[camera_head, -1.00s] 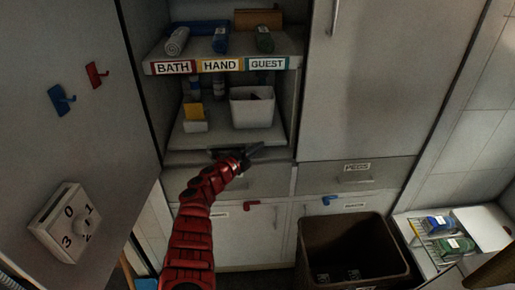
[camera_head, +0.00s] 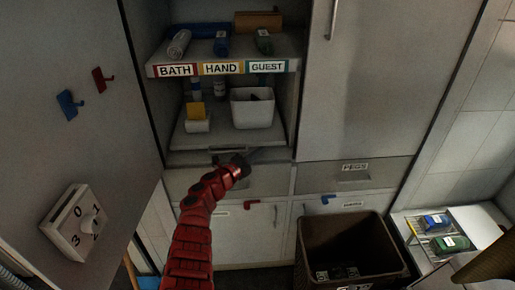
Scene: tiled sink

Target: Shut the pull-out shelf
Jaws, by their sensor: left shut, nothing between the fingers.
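The pull-out shelf (camera_head: 222,141) is the lower board in the open cabinet, with a handle at its front edge. It carries a white bin (camera_head: 253,113) and a small white holder with a yellow item (camera_head: 196,117). My left gripper (camera_head: 262,155) is shut and empty, right at the shelf's front edge, with its fingers pointing right. The dark fingers are hard to make out, and I cannot tell whether they touch the shelf. I cannot tell exactly how far the shelf stands out. My right gripper is not in view.
Above is a shelf labelled BATH, HAND, GUEST (camera_head: 222,68) with rolled towels. The open door (camera_head: 90,140) stands at left. Drawers (camera_head: 345,175) lie below. A brown bin (camera_head: 345,235) and a wire rack (camera_head: 440,232) are at lower right.

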